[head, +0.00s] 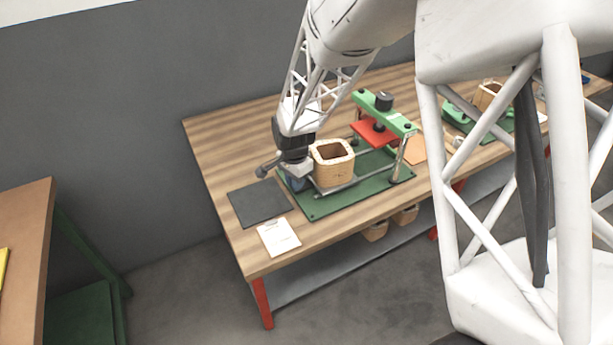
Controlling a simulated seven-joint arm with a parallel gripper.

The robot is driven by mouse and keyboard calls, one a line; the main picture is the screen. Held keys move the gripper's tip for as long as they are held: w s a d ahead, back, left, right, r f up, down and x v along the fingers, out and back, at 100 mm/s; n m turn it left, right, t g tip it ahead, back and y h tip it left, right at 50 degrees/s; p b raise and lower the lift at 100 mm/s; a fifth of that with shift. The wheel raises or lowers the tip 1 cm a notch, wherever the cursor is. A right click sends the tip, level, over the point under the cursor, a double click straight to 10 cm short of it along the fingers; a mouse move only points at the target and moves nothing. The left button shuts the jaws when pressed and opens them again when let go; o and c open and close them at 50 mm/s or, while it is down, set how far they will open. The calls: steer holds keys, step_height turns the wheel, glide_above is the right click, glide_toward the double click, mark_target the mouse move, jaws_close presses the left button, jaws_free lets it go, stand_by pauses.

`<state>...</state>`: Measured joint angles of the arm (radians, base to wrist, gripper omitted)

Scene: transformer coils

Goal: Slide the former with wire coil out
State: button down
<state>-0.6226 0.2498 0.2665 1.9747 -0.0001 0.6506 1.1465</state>
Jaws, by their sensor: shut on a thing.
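The former with wire coil (332,165) is a tan, hollow, box-like piece with rounded corners. It stands upright on the green base plate (320,206) of a press, between or on its rails, to the left of the red pressing plate (374,134) and clear of it. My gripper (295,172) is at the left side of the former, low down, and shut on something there. The fingertips are small and partly hidden, so the exact grip on the former cannot be made out. A blue part shows just under the gripper.
The green press frame (385,110) with its posts stands right of the former. A dark mat (259,203) and a white sheet (279,237) lie at the table's left end. Another green fixture (463,118) is farther right. More tan formers (375,231) sit on the shelf below.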

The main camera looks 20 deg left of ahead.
steer(key=shift+s+a, duration=0.15)
steer(key=shift+s, duration=0.05)
steer(key=c, duration=1.1)
jaws_free()
steer(key=shift+r, duration=3.9)
